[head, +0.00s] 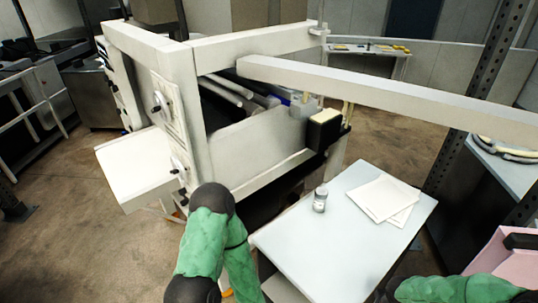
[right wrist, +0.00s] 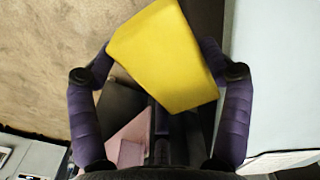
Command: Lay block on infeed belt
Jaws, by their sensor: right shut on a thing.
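A yellow block (right wrist: 172,68) fills the upper middle of the right wrist view, tilted in the picture. My right gripper (right wrist: 157,55) is shut on it, with one purple finger at each side. The roller sheeter (head: 185,80) stands at the upper left of the head view, a pale frame with rollers (head: 225,92) inside. A pale flat shelf (head: 150,165) sticks out from its left side; I cannot tell whether this is the infeed belt. Only green-sleeved parts of my arms show in the head view. Neither gripper shows there, and my left gripper is in no view.
A pale table (head: 320,255) stands right of centre, with a small jar (head: 320,199) and white sheets (head: 382,198) on it. A long pale beam (head: 380,95) crosses above. A perforated post (head: 475,95) and a pink box (head: 497,262) are at the right. Brown floor shows at the left.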

